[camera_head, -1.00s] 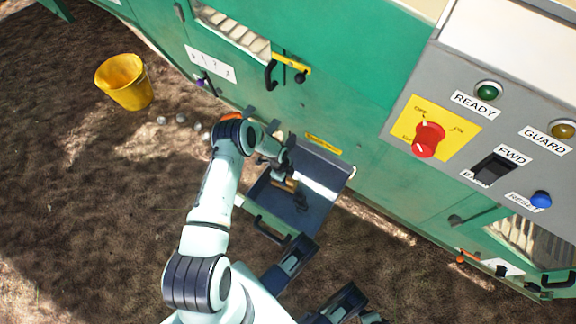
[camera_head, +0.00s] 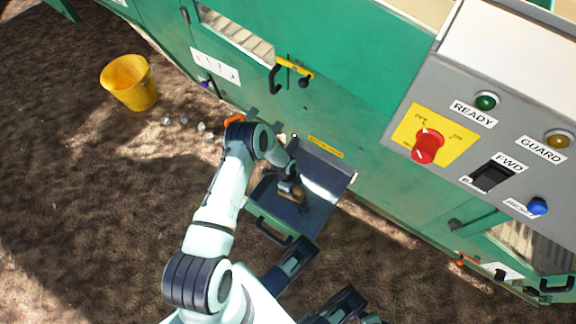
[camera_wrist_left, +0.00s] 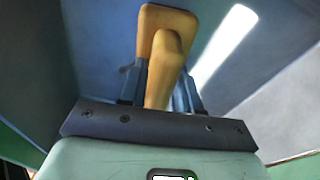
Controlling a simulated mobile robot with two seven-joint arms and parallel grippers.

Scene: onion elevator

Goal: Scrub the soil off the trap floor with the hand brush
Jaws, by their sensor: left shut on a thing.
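The trap (camera_head: 327,180) is an open, dark blue-grey tray at the foot of the green machine, with a bright strip of light across it. My left gripper (camera_head: 291,188) reaches down into it from the left. It is shut on the wooden hand brush (camera_head: 292,194), low over the trap floor. In the left wrist view my left gripper (camera_wrist_left: 160,90) holds the brush (camera_wrist_left: 165,50) by its tan handle between both fingers. The bristles are hidden, so I cannot tell whether they touch the floor. Little soil can be made out on the visible floor.
A yellow bucket (camera_head: 130,82) stands on the bare ground at the upper left, with several pale onion-like lumps near it. The trap's black handle (camera_head: 274,232) faces the front. A control panel with a red switch (camera_head: 428,147) is on the right.

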